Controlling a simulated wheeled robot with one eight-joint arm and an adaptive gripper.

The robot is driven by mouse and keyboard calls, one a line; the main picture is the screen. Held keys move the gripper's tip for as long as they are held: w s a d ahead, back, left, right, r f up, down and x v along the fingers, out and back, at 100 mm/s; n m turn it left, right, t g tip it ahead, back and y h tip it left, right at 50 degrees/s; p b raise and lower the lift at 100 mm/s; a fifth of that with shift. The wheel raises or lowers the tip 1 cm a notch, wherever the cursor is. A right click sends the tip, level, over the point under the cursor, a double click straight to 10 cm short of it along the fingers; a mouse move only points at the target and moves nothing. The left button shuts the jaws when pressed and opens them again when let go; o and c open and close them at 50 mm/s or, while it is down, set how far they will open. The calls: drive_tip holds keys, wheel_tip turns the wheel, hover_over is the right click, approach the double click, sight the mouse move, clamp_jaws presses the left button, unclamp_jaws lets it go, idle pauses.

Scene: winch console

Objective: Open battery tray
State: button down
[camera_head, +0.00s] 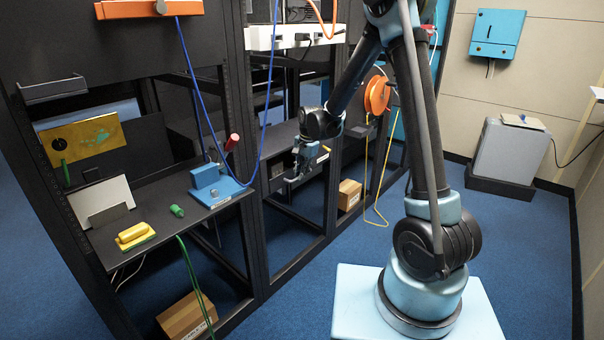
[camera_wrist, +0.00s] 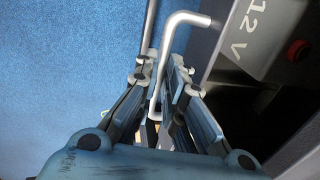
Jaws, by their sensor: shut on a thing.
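My gripper (camera_head: 299,172) reaches down beside the rack, in front of its middle bay. In the wrist view my gripper (camera_wrist: 163,88) has its fingers closed around a bent silver bar handle (camera_wrist: 188,18). The bar runs between the fingers and its bent end sticks out beyond them. To the right of the handle is a dark grey box marked "12 V" (camera_wrist: 265,35), with a red round part (camera_wrist: 298,50) on it; this looks like the battery tray area. How far the tray is out cannot be told. In the head view my gripper hides the handle.
The black rack (camera_head: 258,200) holds shelves with a blue block (camera_head: 215,190) and a yellow handle (camera_head: 133,234). A blue cable (camera_head: 262,140) hangs in front of it. An orange reel (camera_head: 377,95) and a cardboard box (camera_head: 349,194) are nearby. Blue floor (camera_head: 300,280) lies clear before the rack.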

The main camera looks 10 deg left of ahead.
drive_tip(key=s+d, duration=0.8)
drive_tip(key=d, duration=0.5)
drive_tip(key=shift+s+d, duration=0.15)
drive_tip(key=shift+d, duration=0.2)
drive_tip(key=c, duration=1.7)
unclamp_jaws()
drive_tip(key=shift+s+d+r, duration=0.15)
drive_tip(key=shift+d+r, duration=0.15)
drive_tip(key=shift+r, duration=1.65)
drive_tip(key=shift+s+d+r, duration=0.2)
drive_tip(key=shift+d+r, duration=0.15)
drive_tip(key=shift+r, duration=1.6)
drive_tip(key=shift+s+d+r, duration=0.15)
drive_tip(key=shift+d+r, duration=0.15)
drive_tip(key=shift+r, duration=1.65)
